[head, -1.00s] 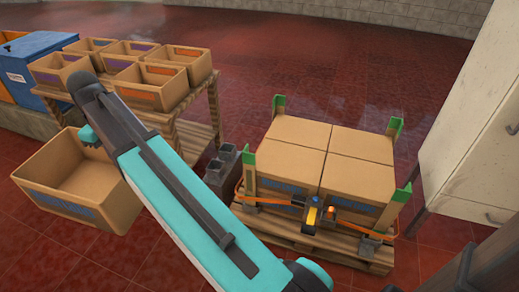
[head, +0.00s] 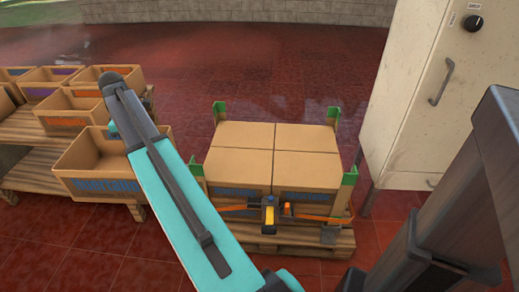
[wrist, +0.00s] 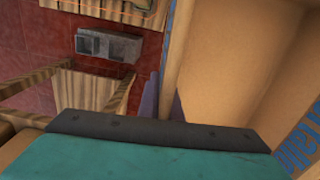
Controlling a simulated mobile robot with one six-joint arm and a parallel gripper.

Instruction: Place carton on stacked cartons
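An open, empty tan carton (head: 90,172) with blue lettering hangs level at my gripper (head: 115,131), left of my arm, in the head view. My gripper appears closed on its near right wall, though my arm hides much of the grip. In the wrist view the carton's inside (wrist: 235,60) fills the right side, and part of my gripper (wrist: 155,145) lies along the bottom; the fingertips' grip is not visible there. The stacked cartons (head: 245,135), closed and in a tight block, stand on a wooden pallet (head: 340,240) right of my arm, apart from the held carton.
Green corner posts (head: 350,177) rise around the stack, with an orange strap (head: 320,217) across its front. A pale cabinet (head: 410,110) stands right of the pallet. Red floor is clear behind.

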